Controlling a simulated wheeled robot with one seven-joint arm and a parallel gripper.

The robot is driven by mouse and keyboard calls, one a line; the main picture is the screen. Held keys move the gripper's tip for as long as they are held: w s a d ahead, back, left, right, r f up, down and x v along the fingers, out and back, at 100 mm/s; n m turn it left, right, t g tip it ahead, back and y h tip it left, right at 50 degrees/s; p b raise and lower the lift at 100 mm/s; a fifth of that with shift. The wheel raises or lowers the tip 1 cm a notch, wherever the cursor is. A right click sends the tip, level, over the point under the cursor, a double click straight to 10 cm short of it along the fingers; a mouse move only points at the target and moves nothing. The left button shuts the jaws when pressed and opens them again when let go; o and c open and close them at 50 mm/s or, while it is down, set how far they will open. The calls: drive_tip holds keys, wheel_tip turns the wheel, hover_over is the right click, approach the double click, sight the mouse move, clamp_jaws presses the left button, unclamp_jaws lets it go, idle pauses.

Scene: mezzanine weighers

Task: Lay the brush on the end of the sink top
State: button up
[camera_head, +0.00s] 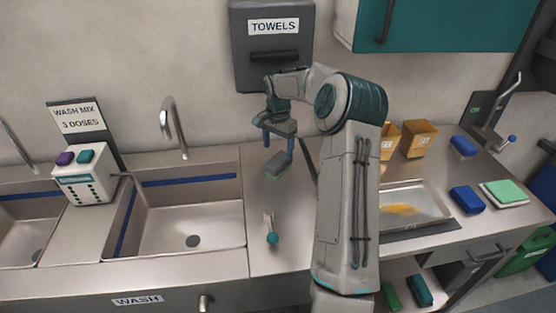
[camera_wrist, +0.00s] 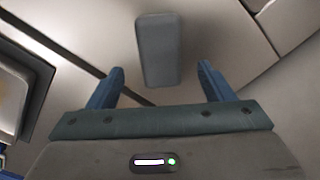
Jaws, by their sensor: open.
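The brush (camera_head: 279,164) is a grey block with a green underside. It rests on the bare end of the steel sink top (camera_head: 262,196), right of the basin and below the towel dispenser. My gripper (camera_head: 277,145) is just above it with the jaws open. In the wrist view the brush (camera_wrist: 156,50) lies beyond and between my two blue fingertips (camera_wrist: 160,80), with a gap on each side. My fingers do not appear to touch it.
A lever with a teal knob (camera_head: 272,238) stands nearer the front of the sink top. The tap (camera_head: 173,128) and basin (camera_head: 190,215) are left. The towel dispenser (camera_head: 271,50) hangs behind. A metal tray (camera_head: 400,204), tan bins (camera_head: 417,139) and blue blocks (camera_head: 466,199) are right.

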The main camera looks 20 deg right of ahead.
sight(277, 160)
wheel_tip(277, 160, up, 4)
drive_tip(key=shift+f, duration=0.2)
drive_tip(key=s+a+r+n+t+h, duration=0.1)
drive_tip(key=s+a+r+n+h, duration=0.1)
drive_tip(key=s+a+r+n, duration=0.75)
drive_tip(key=s+a+f+n+t+y, duration=0.1)
drive_tip(key=s+a, duration=0.3)
drive_tip(key=s, duration=0.8)
drive_tip(key=s+a+f+n+t+y, duration=0.1)
drive_tip(key=s+a, duration=0.3)
drive_tip(key=s, duration=0.9)
drive_tip(key=shift+s+a+n+t, duration=0.15)
drive_tip(key=shift+a+n+t, duration=0.15)
drive_tip(key=shift+n, duration=0.05)
